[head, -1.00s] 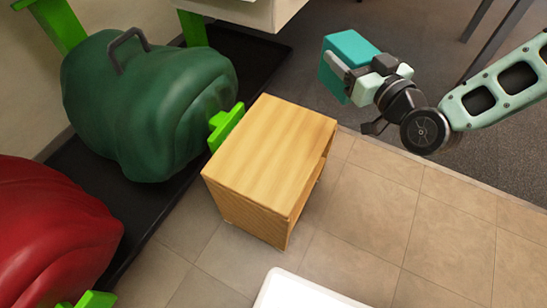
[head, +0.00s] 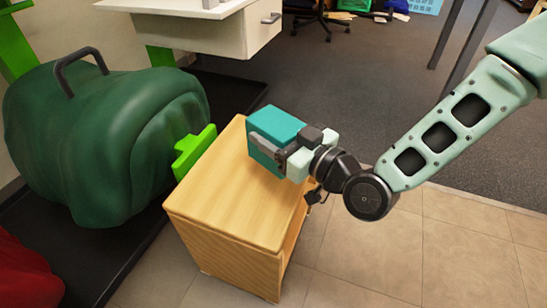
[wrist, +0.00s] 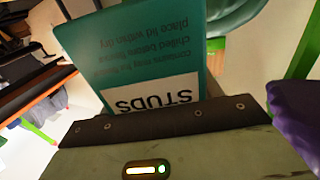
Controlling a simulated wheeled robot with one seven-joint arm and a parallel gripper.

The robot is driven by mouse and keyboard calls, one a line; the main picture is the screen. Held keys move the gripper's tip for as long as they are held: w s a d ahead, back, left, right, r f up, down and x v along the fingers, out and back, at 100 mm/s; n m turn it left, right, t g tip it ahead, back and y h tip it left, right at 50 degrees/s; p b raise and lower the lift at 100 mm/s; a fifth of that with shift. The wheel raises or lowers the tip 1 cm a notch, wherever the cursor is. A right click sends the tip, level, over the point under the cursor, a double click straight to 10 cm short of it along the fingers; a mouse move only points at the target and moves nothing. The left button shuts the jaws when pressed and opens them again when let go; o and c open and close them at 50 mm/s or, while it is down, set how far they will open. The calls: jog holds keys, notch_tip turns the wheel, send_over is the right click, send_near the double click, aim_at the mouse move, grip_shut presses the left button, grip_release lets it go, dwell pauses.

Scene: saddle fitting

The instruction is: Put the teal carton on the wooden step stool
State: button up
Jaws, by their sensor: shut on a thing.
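The teal carton (head: 274,136) is held in my gripper (head: 283,150), over the far right part of the wooden step stool's top. The stool (head: 228,200) is a light wood box with a flat, otherwise bare top and an open side facing right. Whether the carton touches the top or hovers just above it, I cannot tell. In the wrist view the carton (wrist: 130,50) fills the middle, with upside-down print reading "STUDS" on a white label. The gripper is shut on the carton.
A dark green saddle-like bulk (head: 110,140) on a bright green bracket (head: 193,150) stands close left of the stool. A red one (head: 25,270) is at lower left. A white drawer unit (head: 220,30) is behind. Tiled floor (head: 400,250) at right is clear.

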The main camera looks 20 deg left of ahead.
notch_tip(320, 180, down, 4)
jog(key=shift+f+b, duration=0.2)
jog(key=shift+b, duration=1)
jog(key=shift+r, duration=0.1)
jog(key=o, duration=0.8)
jog(key=shift+f, duration=0.2)
jog(key=o, duration=0.4)
